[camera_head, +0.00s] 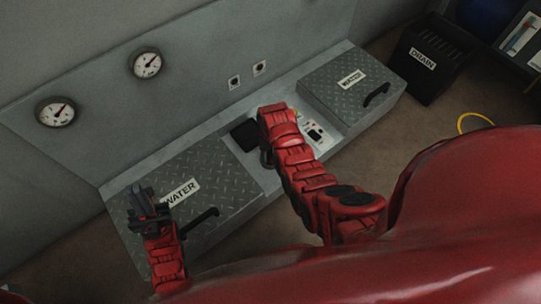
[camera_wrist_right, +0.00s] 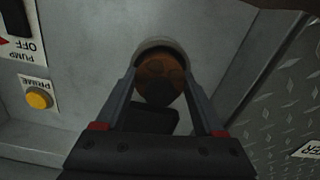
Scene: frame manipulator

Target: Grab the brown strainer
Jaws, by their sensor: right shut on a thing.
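The brown strainer (camera_wrist_right: 160,80) shows in the right wrist view as a round brown piece under a pale curved rim. My right gripper (camera_wrist_right: 160,88) is shut on it, with one finger on each side. In the head view my right arm reaches the middle of the grey bench, and its hand (camera_head: 268,158) hides the strainer. My left gripper (camera_head: 148,203) is over the left lid marked WATER, holding nothing that I can see; its fingers appear apart.
The left lid (camera_head: 215,160) and the right lid (camera_head: 340,75) have black handles. A yellow PRIME button (camera_wrist_right: 38,99) and a PUMP OFF switch (camera_wrist_right: 17,20) are beside the strainer. A black DRAIN bin (camera_head: 432,62) stands at the right. Two gauges (camera_head: 146,63) are on the wall.

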